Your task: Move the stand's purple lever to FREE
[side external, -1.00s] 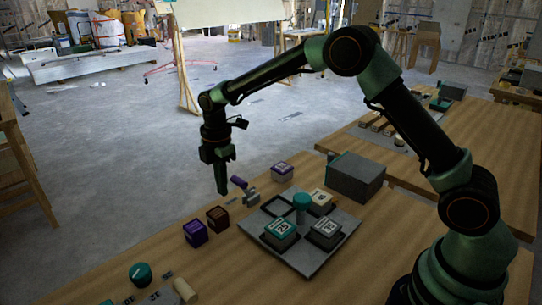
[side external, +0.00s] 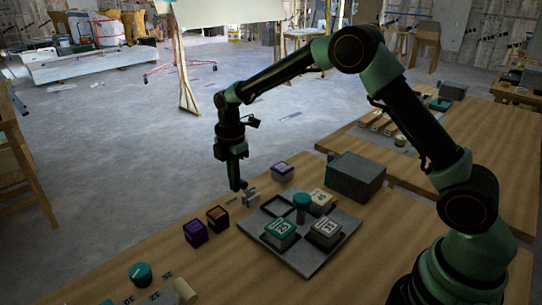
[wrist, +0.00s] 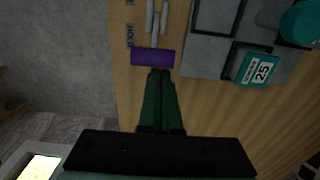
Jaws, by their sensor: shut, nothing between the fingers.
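The purple lever (wrist: 153,57) lies crosswise just ahead of my fingertips in the wrist view. In the side view only a bit of the lever (side external: 243,184) shows beside my fingers. The small grey stand (side external: 250,197) is on the table, and its two grey bars (wrist: 157,18) show beyond the lever. A label that reads HOLD (wrist: 130,35) is left of the bars; a second label near the top edge is cut off. My gripper (side external: 237,188) points down, shut and empty, at the lever. Its fingertips (wrist: 160,73) look very close to the lever; I cannot tell if they touch.
A grey tray (side external: 312,262) with numbered blocks and a teal knob (side external: 302,200) is right of the stand. A purple block (side external: 195,232) and a brown block (side external: 218,217) are at its left, another purple-white block (side external: 282,171) behind. A grey box (side external: 356,176) stands further right.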

